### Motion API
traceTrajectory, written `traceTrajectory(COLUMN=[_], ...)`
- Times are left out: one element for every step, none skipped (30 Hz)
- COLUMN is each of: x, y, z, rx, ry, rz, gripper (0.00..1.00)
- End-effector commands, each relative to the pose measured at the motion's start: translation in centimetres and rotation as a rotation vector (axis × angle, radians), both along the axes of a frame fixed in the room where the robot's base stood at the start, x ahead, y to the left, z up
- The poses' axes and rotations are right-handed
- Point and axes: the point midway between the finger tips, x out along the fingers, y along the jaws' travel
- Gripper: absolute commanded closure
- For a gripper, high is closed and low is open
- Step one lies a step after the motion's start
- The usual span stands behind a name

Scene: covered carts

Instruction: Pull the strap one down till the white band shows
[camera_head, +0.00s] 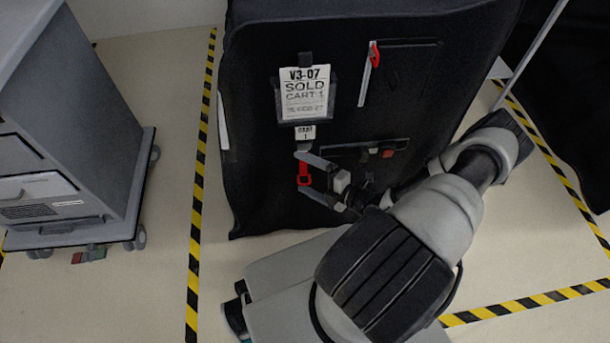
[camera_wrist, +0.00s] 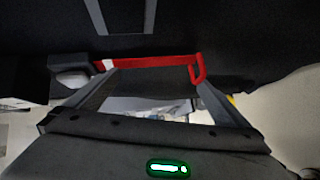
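The red strap (camera_head: 304,166) hangs below a small tag marked CART 1 (camera_head: 305,132) on the black covered cart (camera_head: 262,95). It ends in a red loop (camera_head: 305,181). In the wrist view the strap (camera_wrist: 150,61) runs across the picture, with its loop (camera_wrist: 198,74) at the right. A small white patch (camera_wrist: 107,64) shows at the strap's left end. My gripper (camera_head: 301,173) is open at the strap, one finger above the other. In the wrist view my fingertips (camera_wrist: 155,78) are wide apart, near the two ends of the strap; I cannot tell whether they touch it.
A sign reading SOLD (camera_head: 304,97) hangs above the strap. Another red-and-white strap (camera_head: 374,56) is at the upper right, and a dark slot with a red piece (camera_head: 387,153) is lower right. A grey drawer cart (camera_head: 90,130) stands left, beyond a floor stripe (camera_head: 198,190).

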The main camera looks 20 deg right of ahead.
Motion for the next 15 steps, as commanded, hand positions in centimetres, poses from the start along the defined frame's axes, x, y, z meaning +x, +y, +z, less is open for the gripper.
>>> traceTrajectory(x=[1.0, 1.0, 1.0, 1.0, 1.0, 1.0, 1.0, 1.0, 0.1, 0.1, 0.1, 0.0, -0.2, -0.3, -0.5], y=[0.1, 0.0, 0.0, 0.0, 0.0, 0.0, 0.0, 0.0, 0.0, 0.0, 0.0, -0.1, -0.2, -0.3, -0.4], z=[3.6, 3.6, 3.7, 3.7, 3.7, 3.7, 3.7, 3.7, 1.2, 1.2, 1.2, 1.2, 1.2, 1.3, 1.3], rx=[0.028, 0.028, 0.028, 0.028, 0.028, 0.029, 0.029, 0.029, -0.007, -0.007, -0.007, -0.007, -0.008, -0.008, -0.008], ry=[-0.074, -0.074, -0.074, -0.074, -0.074, -0.074, -0.074, -0.074, 0.005, 0.004, 0.004, 0.004, 0.005, 0.005, 0.005], rz=[-0.006, -0.006, -0.006, -0.006, -0.007, -0.007, -0.007, -0.007, 0.007, 0.007, 0.007, 0.007, 0.007, 0.006, 0.006], gripper=[0.18, 0.18, 0.18, 0.18, 0.18, 0.18, 0.18, 0.18, 0.18, 0.18, 0.18, 0.18, 0.18, 0.18, 0.18])
